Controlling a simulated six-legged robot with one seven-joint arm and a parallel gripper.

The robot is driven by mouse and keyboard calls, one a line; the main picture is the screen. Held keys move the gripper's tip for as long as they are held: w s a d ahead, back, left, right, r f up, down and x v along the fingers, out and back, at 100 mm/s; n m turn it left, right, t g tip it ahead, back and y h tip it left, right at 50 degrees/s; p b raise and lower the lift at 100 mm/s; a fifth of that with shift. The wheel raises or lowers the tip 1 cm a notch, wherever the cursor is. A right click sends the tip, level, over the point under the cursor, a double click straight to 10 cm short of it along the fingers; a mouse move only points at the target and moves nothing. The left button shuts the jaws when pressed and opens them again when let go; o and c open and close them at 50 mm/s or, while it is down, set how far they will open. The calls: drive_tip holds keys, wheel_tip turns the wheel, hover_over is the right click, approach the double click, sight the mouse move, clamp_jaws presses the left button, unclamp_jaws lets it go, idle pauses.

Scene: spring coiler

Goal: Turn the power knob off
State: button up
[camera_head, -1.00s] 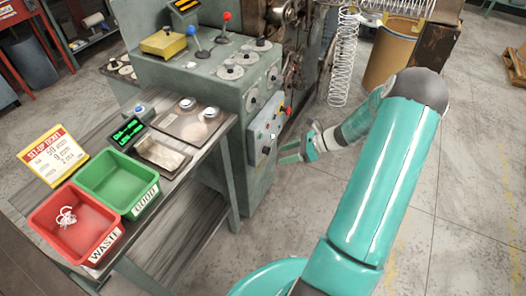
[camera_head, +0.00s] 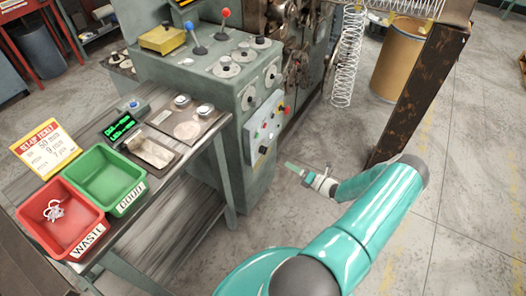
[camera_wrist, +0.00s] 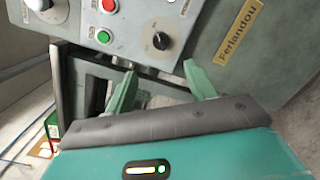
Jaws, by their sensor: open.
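A black knob (camera_wrist: 162,40) with a pale pointer line sits on a silver dial plate on the grey control box in the wrist view. I cannot read its label, so I cannot confirm it is the power knob. In the head view a black knob (camera_head: 263,150) shows low on the control box (camera_head: 258,126). My gripper (camera_wrist: 162,84) is open and empty, its two green fingers apart below the knob in the wrist view and not touching it. In the head view my gripper (camera_head: 294,168) is to the right of the box, with a gap between.
A red button (camera_wrist: 109,5) and a green button (camera_wrist: 103,37) are left of the knob. A bench with a red bin (camera_head: 62,222) and a green bin (camera_head: 104,180) stands at left. A rusty post (camera_head: 420,90) rises behind my arm. Open floor lies right.

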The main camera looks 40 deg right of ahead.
sight(264, 150)
drive_tip(key=x, duration=1.3)
drive_tip(key=shift+w, duration=0.25)
drive_tip(key=c, duration=1)
